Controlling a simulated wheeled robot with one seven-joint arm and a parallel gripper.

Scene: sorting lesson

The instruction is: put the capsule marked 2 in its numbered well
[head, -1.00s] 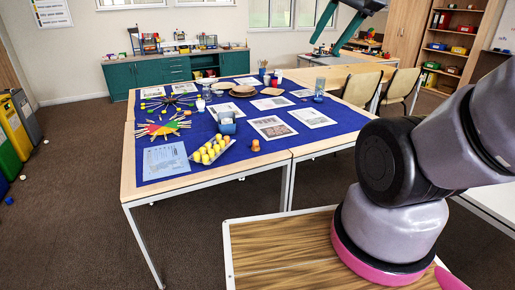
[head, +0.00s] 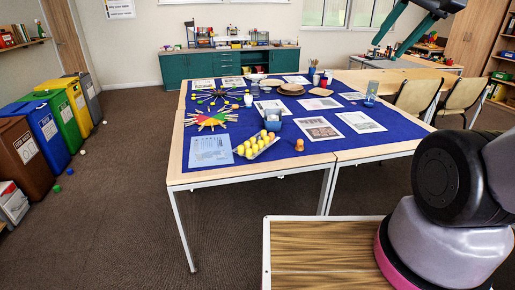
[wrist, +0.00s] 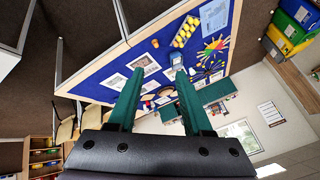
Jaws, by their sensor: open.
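A pale tray (head: 257,146) on the blue cloth holds several yellow rounded pieces (head: 249,147); it also shows in the wrist view (wrist: 185,32). A small orange piece (head: 299,145) stands alone to the right of the tray. No numbers can be read at this size, so I cannot tell which piece is the capsule marked 2, nor pick out its numbered well. My gripper (head: 390,48) is raised at the upper right of the head view, apart from the table. In the wrist view its two green fingers (wrist: 160,72) are spread, with nothing between them.
The blue-covered table (head: 205,112) also bears printed sheets (head: 360,122), a blue container (head: 272,122), a coloured fan of sticks (head: 210,119) and cups. Coloured bins (head: 45,133) line the left wall. Two chairs (head: 460,95) stand at the right. The floor left of the table is mostly clear.

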